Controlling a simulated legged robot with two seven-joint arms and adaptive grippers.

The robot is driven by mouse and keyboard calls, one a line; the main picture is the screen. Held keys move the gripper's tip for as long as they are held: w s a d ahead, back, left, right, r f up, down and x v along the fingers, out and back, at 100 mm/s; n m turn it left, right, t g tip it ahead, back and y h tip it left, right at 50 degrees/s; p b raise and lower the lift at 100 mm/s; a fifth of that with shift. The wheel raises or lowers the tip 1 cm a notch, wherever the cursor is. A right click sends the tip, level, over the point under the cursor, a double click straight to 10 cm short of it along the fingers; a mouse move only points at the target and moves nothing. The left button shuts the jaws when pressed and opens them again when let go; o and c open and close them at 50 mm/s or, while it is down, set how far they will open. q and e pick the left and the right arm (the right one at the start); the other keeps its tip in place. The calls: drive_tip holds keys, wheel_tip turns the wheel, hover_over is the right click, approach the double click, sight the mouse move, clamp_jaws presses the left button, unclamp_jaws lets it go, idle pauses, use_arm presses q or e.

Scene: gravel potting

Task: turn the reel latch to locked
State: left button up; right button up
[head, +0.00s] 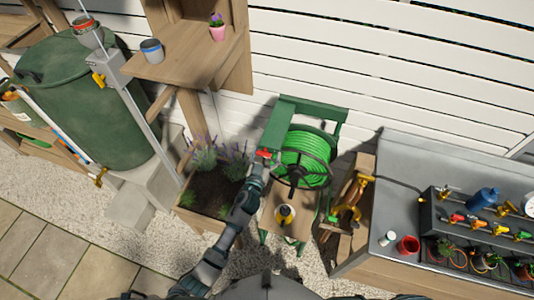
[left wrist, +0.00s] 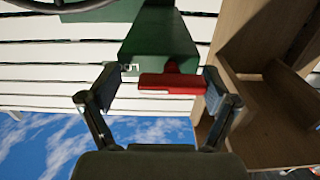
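The reel latch is a small red handle (head: 264,154) on the left side of the green reel frame (head: 276,127). In the left wrist view the red latch (left wrist: 170,82) lies crosswise at the end of the green frame arm (left wrist: 160,42), beside a small white-marked label (left wrist: 130,68). My left gripper (head: 261,162) is at the latch. In the wrist view its two fingers (left wrist: 162,84) are spread apart, one on each side of the latch. The right finger is close to the latch's end; contact is unclear. A gap shows at the left finger. My right gripper is not seen.
The reel holds green hose (head: 305,150), with a dark wheel (head: 298,172) just right of my gripper. A planter with lavender (head: 212,190) stands to the left. A wooden shelf (head: 185,60) stands behind it. A grey-topped bench (head: 400,165) is at the right.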

use_arm(q)
drive_tip(key=shift+a, duration=0.3)
drive_tip(key=c, duration=0.4)
drive_tip(key=shift+s+a, duration=0.15)
drive_tip(key=shift+a, duration=0.15)
drive_tip(key=c, duration=0.4)
drive_tip(key=shift+a, duration=0.25)
drive_tip(key=shift+c, duration=1.1)
drive_tip(key=shift+d, duration=0.1)
drive_tip(key=shift+d+m, duration=0.15)
drive_tip(key=shift+m, duration=0.85)
drive_tip(key=m, duration=0.6)
drive_tip(key=shift+d, duration=0.1)
drive_tip(key=m, duration=0.5)
drive_tip(key=shift+f+m, duration=0.2)
drive_tip(key=shift+m, duration=0.1)
drive_tip(key=shift+s+d+f+m, duration=0.1)
drive_tip(key=shift+f+m, duration=0.05)
drive_tip(key=shift+m, duration=2.05)
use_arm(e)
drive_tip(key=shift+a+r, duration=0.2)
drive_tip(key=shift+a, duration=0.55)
use_arm(q)
drive_tip(key=shift+f, duration=0.1)
